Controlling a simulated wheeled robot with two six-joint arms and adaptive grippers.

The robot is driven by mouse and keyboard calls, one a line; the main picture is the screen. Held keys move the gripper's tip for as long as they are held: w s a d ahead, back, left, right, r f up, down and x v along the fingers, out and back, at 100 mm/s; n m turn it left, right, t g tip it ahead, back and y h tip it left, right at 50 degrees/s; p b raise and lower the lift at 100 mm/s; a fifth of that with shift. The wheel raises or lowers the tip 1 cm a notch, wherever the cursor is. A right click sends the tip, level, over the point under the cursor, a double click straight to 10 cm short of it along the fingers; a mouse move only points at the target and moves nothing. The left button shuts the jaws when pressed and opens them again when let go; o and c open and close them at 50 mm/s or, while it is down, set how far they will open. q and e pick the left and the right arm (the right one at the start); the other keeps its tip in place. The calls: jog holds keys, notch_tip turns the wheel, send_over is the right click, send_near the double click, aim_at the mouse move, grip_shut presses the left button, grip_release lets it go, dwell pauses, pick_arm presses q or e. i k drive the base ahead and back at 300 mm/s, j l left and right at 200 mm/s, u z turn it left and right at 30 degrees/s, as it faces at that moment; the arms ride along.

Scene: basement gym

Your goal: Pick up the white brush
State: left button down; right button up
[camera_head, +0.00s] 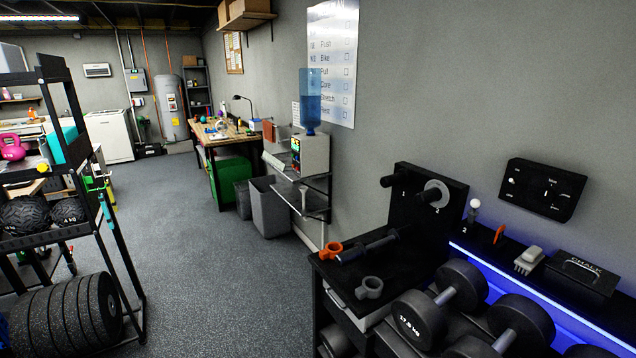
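The white brush (529,260) is small, with a pale body and what look like bristles on its lower side. It sits on the black ledge at the right, just left of the black chalk box (582,277) and right of a small orange item (499,234). Nothing covers it. Neither of my grippers shows in the head view.
A black stand (430,208) with pegs rises left of the brush. A rack (72,232) with balls and weight plates stands at the left. The floor (215,265) between is clear.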

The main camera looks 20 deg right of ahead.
aim_at(531, 257)
jog(key=i+j+z, duration=0.2)
jog(key=i+z, duration=0.3)
jog(key=i+j+z, duration=0.25)
jog(key=z, duration=0.25)
jog(key=i+j+z, duration=0.25)
jog(key=j+z, duration=0.25)
jog(key=i+j+z, duration=0.15)
jog(key=j+z, duration=0.3)
jog(key=j, duration=0.2)
